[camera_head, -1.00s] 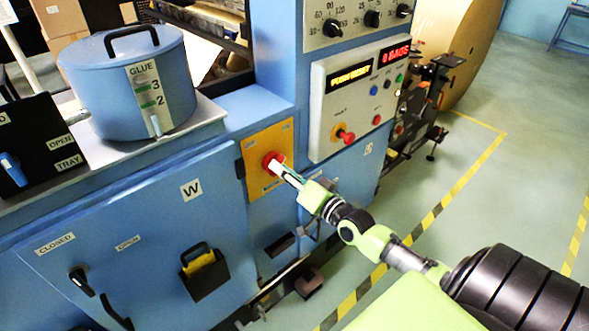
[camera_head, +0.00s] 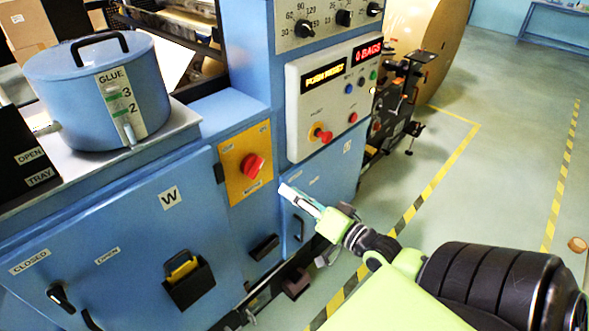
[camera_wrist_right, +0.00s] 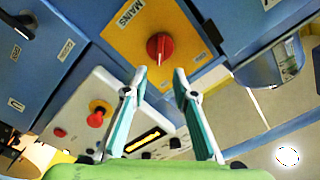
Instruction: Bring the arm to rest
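My right arm reaches in from the lower right in the head view. Its gripper (camera_head: 290,193) is in the air in front of the blue machine, below and right of the red rotary knob (camera_head: 252,166). In the right wrist view the two fingers (camera_wrist_right: 160,82) stand apart with nothing between them. The knob (camera_wrist_right: 160,47) shows beyond the fingertips, on a yellow plate (camera_wrist_right: 130,30) marked MAINS. The fingers appear clear of it. My left gripper is not in view.
A grey control box (camera_head: 318,110) with a lit display and a red button (camera_head: 323,135) juts out above the gripper. A blue glue pot (camera_head: 90,95) stands at the left. Open floor (camera_head: 490,190) with striped yellow lines lies to the right.

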